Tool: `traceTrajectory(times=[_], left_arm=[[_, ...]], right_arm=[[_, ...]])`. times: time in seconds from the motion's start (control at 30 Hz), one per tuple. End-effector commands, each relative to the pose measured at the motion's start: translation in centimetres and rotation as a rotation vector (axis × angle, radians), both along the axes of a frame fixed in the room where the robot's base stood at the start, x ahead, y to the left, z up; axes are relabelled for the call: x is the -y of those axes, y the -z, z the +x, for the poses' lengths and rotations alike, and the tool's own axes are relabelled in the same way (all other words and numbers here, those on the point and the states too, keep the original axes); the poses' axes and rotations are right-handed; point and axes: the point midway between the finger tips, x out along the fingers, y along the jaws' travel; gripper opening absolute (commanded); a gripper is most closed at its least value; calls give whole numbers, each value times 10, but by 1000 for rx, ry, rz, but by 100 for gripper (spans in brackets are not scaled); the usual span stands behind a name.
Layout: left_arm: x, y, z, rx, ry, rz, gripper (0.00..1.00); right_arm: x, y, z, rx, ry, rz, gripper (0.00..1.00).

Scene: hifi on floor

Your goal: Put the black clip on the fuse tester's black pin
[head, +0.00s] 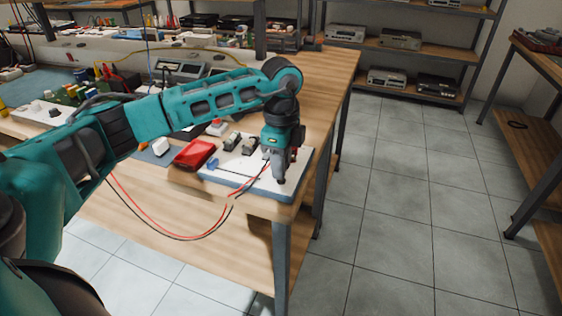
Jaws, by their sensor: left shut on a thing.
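My left gripper (281,176) points down over the right part of a white board (213,171) at the table's front right corner. It is shut on a small dark thing that looks like the black clip, mostly hidden by the fingers. A red and a black lead (190,238) hang in a loop off the table's front edge and rise toward this gripper. The fuse tester seems to be this white board with its small parts; its black pin cannot be made out. Whether the clip touches the board or a pin is unclear. My right gripper is out of view.
A red box (194,154) lies left of the board. Small dark and grey parts (232,141) stand at the board's back edge. Bottles and a grey instrument (180,69) stand farther back. Shelves (440,55) hold hi-fi units; the tiled floor (400,190) at right is clear.

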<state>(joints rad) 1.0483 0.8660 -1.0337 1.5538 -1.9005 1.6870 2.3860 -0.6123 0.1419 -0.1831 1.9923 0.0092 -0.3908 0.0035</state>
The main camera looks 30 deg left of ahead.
Motion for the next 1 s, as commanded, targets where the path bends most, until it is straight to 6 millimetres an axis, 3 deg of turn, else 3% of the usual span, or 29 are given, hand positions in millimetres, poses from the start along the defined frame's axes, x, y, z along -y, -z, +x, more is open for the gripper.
traceTrajectory(times=[1.0], left_arm=[[0, 13, 0, 0, 0, 0, 3]], right_arm=[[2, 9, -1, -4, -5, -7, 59]])
